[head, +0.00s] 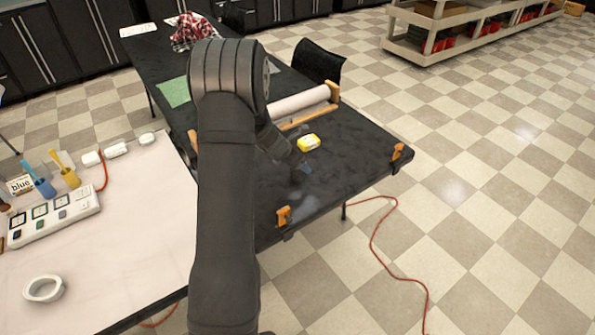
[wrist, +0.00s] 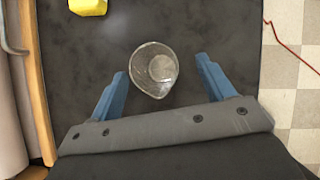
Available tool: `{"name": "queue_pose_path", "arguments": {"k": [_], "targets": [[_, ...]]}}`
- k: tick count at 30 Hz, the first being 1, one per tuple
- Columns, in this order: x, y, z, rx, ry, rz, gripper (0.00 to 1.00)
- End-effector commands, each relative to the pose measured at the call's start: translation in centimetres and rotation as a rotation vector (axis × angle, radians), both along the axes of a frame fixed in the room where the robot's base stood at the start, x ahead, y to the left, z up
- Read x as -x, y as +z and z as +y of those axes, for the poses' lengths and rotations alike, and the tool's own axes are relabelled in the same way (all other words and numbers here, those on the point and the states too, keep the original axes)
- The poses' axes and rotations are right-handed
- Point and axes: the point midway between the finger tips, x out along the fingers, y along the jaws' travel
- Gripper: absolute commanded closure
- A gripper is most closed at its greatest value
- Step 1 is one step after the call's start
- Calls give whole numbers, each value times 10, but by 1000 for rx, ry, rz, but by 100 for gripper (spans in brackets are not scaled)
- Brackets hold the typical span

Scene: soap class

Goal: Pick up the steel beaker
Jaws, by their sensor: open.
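In the wrist view a clear, glass-looking beaker (wrist: 155,70) with a pouring lip stands on the dark table. It looks transparent rather than like steel. My gripper (wrist: 160,75) is open, with one blue finger on each side of the beaker and a gap to both. I cannot tell how far the fingertips are above the table. In the head view my arm reaches over the black table and my gripper (head: 301,170) shows only in part, small and dark. The beaker is not clear there.
A yellow block (head: 308,142) lies near the gripper and also shows in the wrist view (wrist: 88,6). A paper roll on a wooden holder (head: 302,103) stands behind it. Orange clamps (head: 284,215) grip the table edge. The tabletop right of the beaker is clear.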

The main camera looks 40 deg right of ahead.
Motion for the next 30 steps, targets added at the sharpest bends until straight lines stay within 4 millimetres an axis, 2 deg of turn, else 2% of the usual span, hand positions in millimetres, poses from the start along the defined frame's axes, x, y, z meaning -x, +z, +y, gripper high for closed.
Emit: {"name": "queue_pose_path", "arguments": {"k": [12,22,23,30], "targets": [[-9,-42,-18,-1,-2,0,25],[-10,-47,-21,0,0,-1,25],[-10,-47,-21,0,0,-1,27],[-10,-47,-21,0,0,-1,74]]}}
